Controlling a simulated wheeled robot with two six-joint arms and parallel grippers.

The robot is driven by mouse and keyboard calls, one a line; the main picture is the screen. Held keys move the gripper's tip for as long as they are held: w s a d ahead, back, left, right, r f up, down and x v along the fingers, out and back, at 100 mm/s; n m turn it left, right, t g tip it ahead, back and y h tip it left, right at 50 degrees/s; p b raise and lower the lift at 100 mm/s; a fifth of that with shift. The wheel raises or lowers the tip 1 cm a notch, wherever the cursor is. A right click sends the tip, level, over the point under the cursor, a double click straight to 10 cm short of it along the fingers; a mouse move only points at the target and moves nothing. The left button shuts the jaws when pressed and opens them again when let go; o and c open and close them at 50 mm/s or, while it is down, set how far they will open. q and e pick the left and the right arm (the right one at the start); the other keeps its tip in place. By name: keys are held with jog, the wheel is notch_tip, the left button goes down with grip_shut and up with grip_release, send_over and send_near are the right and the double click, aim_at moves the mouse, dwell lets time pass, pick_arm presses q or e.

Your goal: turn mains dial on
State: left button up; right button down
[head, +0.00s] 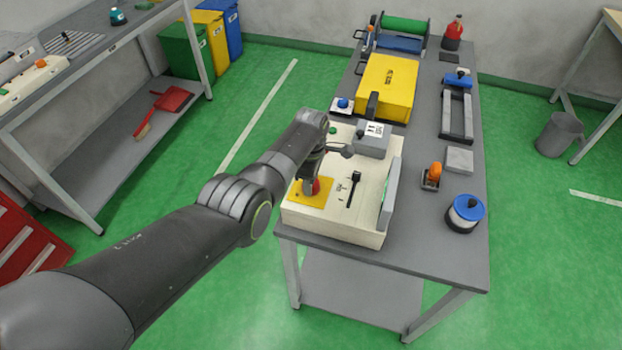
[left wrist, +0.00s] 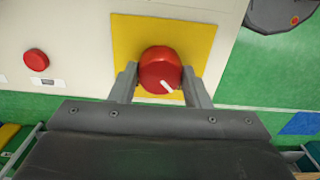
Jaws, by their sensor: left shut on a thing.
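The mains dial is a red round knob with a white pointer mark (left wrist: 160,68) on a yellow plate (left wrist: 126,40). The white mark points to the lower right in that view. My right gripper is not in view.
The machine stands on a grey table (head: 440,262). It carries a black lever (head: 353,186) and a grey box (head: 373,140). A red button (left wrist: 36,60) is left of the dial in the wrist view. A blue-topped spool (head: 465,213) and an orange-handled item (head: 432,176) stand to the right.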

pick_arm(q)
jog(key=o, duration=1)
jog(key=shift+r, duration=0.6)
notch_tip(320, 180, up, 5)
jog(key=shift+r+p, duration=0.15)
jog(key=shift+p, duration=0.45)
notch_tip(320, 180, up, 11)
jog(key=b, duration=0.1)
jog(key=shift+b, duration=0.4)
